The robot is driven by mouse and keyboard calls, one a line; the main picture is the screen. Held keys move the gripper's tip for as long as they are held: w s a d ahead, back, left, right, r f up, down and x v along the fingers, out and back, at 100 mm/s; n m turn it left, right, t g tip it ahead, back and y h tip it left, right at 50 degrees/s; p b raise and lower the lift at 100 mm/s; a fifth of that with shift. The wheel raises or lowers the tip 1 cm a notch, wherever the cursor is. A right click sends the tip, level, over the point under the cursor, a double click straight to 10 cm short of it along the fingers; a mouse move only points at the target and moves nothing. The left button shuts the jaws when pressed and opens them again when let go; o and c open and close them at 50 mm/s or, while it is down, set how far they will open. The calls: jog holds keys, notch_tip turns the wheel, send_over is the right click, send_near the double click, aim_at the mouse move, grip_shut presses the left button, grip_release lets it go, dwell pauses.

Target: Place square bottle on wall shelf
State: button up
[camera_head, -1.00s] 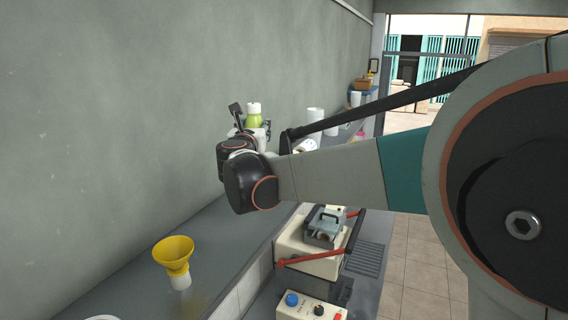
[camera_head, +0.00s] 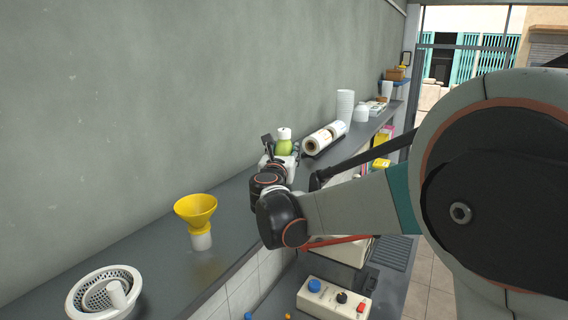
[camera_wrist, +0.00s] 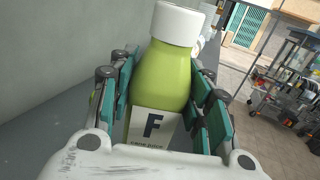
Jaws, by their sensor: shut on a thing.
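The square bottle (camera_wrist: 163,80) is green with a white cap and a label with a black "F". My gripper (camera_wrist: 160,100) is shut on it, with teal finger pads on both sides of the body. In the head view the bottle (camera_head: 284,142) stands upright in my gripper (camera_head: 282,158), above or at the grey wall shelf (camera_head: 240,200). Its base is hidden by the gripper, so I cannot tell whether it touches the shelf.
A yellow funnel on a white container (camera_head: 196,218) and a white strainer basket (camera_head: 105,293) stand on the near shelf. Shelf between funnel and gripper is clear. A control box (camera_head: 334,300) sits below.

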jog(key=shift+w+f, duration=0.1)
jog(key=shift+f, duration=0.65)
jog(key=shift+r, duration=0.1)
jog(key=o, duration=1.3)
jog(key=shift+f, duration=0.2)
jog(key=shift+r, duration=0.1)
